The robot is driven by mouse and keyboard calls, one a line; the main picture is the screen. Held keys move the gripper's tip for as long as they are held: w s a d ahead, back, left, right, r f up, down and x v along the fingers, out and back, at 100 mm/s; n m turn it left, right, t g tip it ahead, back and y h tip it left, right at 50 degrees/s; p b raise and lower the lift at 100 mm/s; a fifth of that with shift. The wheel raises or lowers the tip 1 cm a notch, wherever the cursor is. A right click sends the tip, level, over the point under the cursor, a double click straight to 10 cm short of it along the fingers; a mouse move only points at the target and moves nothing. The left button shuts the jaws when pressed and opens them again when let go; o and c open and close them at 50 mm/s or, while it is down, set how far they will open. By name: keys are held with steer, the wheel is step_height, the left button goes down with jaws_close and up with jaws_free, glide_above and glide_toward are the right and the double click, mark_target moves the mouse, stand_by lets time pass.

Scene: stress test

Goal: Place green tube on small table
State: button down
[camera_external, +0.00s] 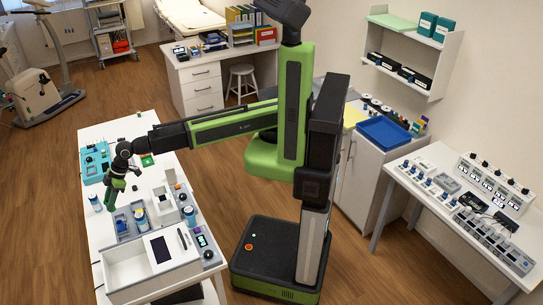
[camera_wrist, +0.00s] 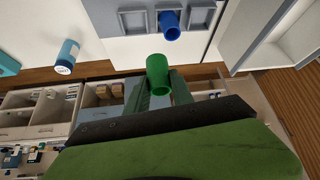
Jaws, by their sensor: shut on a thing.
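The green tube (camera_wrist: 157,72) is held upright or nearly so between the two fingers of my gripper (camera_wrist: 158,88) in the wrist view. In the external view, my gripper (camera_external: 115,180) hangs over the left edge of the long white table (camera_external: 118,127), and a green shape below it appears to be the tube (camera_external: 110,200). The grip hides part of the tube. A second white table (camera_external: 412,207) with devices stands at the right; I cannot tell which one is the small table.
A blue tube (camera_wrist: 169,25) stands in a grey holder near the grip, with a blue-and-white bottle (camera_wrist: 67,56) to its left. A white box-like tray (camera_external: 125,268) fills the table's near end. A teal rack (camera_external: 95,160) sits farther back. A blue tray (camera_external: 384,133) lies on a cabinet.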

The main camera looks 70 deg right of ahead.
steer(key=s+a+f+b, duration=0.1)
steer(key=a+f+b, duration=0.1)
steer(key=a, duration=0.1)
steer(key=s+a+f+b, duration=0.1)
steer(key=a+f+b, duration=0.1)
steer(key=a, duration=0.2)
steer(key=s+a+f+b, duration=0.1)
steer(key=a+f+b, duration=0.1)
steer(key=a+f, duration=0.1)
steer(key=shift+a, duration=0.3)
steer(key=shift+s+a, duration=0.15)
step_height(320, 180, down, 4)
steer(key=b, duration=0.4)
steer(key=shift+f+b, duration=0.15)
steer(key=shift+b, duration=0.25)
steer(key=shift+r, duration=0.25)
steer(key=shift+f, duration=0.25)
steer(key=c, duration=1.1)
jaws_free()
steer(key=shift+r, duration=0.1)
steer(key=shift+r, duration=0.1)
